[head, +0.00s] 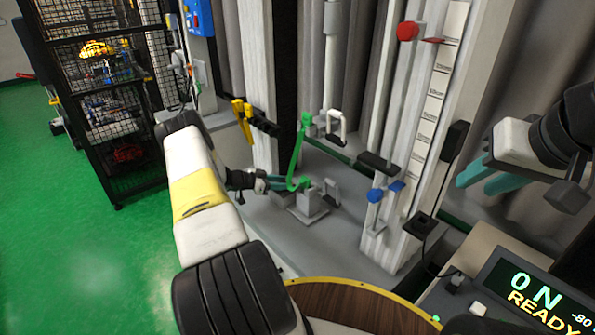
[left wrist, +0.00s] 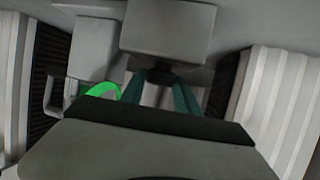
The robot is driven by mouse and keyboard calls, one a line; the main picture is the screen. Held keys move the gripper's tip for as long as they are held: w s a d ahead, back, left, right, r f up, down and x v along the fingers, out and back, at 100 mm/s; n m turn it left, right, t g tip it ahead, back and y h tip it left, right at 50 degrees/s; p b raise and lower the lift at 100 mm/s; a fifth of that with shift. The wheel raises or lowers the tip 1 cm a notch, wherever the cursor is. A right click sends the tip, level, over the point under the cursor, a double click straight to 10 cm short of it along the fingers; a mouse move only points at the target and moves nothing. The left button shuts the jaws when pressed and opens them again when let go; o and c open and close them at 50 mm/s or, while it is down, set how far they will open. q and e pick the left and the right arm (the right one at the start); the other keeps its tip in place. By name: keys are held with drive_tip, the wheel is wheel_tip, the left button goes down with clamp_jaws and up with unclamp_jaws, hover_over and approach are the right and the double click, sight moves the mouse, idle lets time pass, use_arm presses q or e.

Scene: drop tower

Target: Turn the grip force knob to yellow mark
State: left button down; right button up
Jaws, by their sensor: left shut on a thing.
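A small dark knob (left wrist: 160,75) sticks out of a grey block in the left wrist view; it appears to be the grip force knob. My left gripper (left wrist: 160,86) has its teal fingers on either side of it and is shut on it. In the head view my left gripper (head: 284,184) is at the grey block (head: 308,203), and the knob is hidden there. No yellow mark shows on or around the knob. My right gripper (head: 474,186) is open and empty, held up at the right, away from the block.
A green strap (head: 297,150) rises beside the block, close to my left fingers. A white scale column (head: 435,110) with blue and red parts stands to the right. A display (head: 535,295) reads 0 N READY. A wire cage shelf (head: 105,100) stands at left.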

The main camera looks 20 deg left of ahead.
use_arm(q)
drive_tip(key=shift+w+a+m+g+h, duration=0.1)
drive_tip(key=shift+a+m+g+h, duration=0.05)
drive_tip(key=shift+m+g+h, duration=0.65)
drive_tip(key=c, duration=0.9)
unclamp_jaws()
drive_tip(key=v, duration=0.7)
drive_tip(key=shift+s+a+r, duration=0.2)
drive_tip(key=shift+s+a, duration=0.05)
